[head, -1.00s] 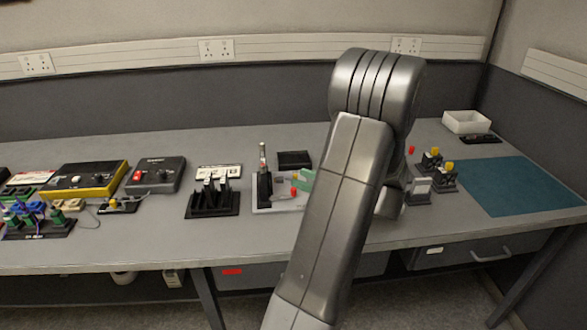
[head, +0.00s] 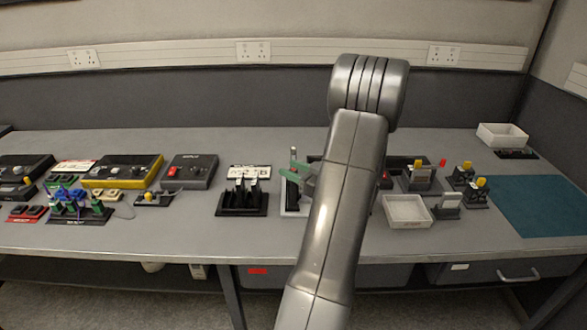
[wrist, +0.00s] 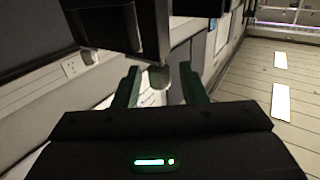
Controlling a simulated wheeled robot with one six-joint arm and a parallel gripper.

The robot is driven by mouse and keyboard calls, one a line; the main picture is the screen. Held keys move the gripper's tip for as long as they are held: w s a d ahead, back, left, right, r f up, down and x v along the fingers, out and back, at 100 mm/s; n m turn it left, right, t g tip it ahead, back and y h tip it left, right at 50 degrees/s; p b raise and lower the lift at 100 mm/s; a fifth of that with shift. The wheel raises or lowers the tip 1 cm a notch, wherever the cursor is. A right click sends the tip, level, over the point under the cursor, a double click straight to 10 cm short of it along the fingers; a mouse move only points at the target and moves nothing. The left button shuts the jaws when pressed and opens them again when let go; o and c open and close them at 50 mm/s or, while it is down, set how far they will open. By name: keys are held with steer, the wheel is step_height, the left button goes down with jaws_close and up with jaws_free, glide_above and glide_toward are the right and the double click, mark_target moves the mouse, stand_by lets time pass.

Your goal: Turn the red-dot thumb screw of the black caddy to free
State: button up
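My gripper (wrist: 162,88) shows two green fingers in the wrist view, spread apart. A small grey rounded piece (wrist: 160,76) appears between or just beyond them; I cannot tell whether it is touched. A large dark block (wrist: 105,22) fills the top left of that view, close by. In the head view the green fingers (head: 300,176) show just left of my arm, over a pale tray mostly hidden by the arm. A black stand with upright prongs (head: 242,203) sits left of it. I cannot tell which thing is the black caddy, and no red dot is readable.
Right of my arm are an open white tray (head: 407,211), a dark holder with yellow and red knobs (head: 417,180) and small yellow-topped stands (head: 470,185). A teal mat (head: 540,205) lies at far right. Control boxes (head: 190,172) crowd the left. The front table edge is mostly clear.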

jaws_close()
